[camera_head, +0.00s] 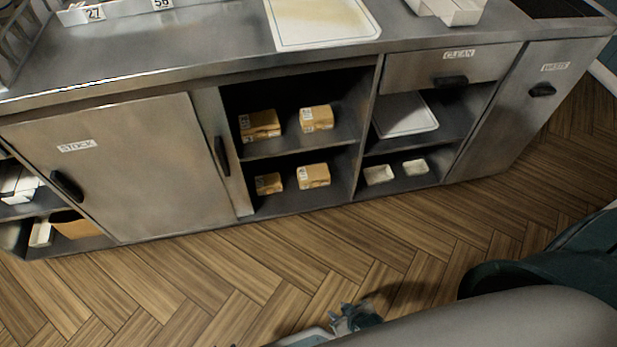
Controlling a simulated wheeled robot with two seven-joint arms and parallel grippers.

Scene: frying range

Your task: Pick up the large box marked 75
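Four-sided tan boxes with small white labels stand in the open cabinet bay. On its upper shelf are a left box (262,126) and a right box (317,118). On its lower shelf are a left box (268,184) and a right box (313,176). The labels are too small to read, so I cannot tell which box is marked 75. The upper left box looks the largest of these. My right gripper (345,322) is at the bottom of the view, over the floor and well apart from the boxes. Whether it is open is unclear. My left gripper is out of view.
A closed door marked STOCK (120,170) is left of the bay. Right of it are a white tray (405,114), small white containers (378,174), a CLEAN drawer (450,70) and a WASTE panel (535,95). The wood floor (230,270) before the cabinets is clear.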

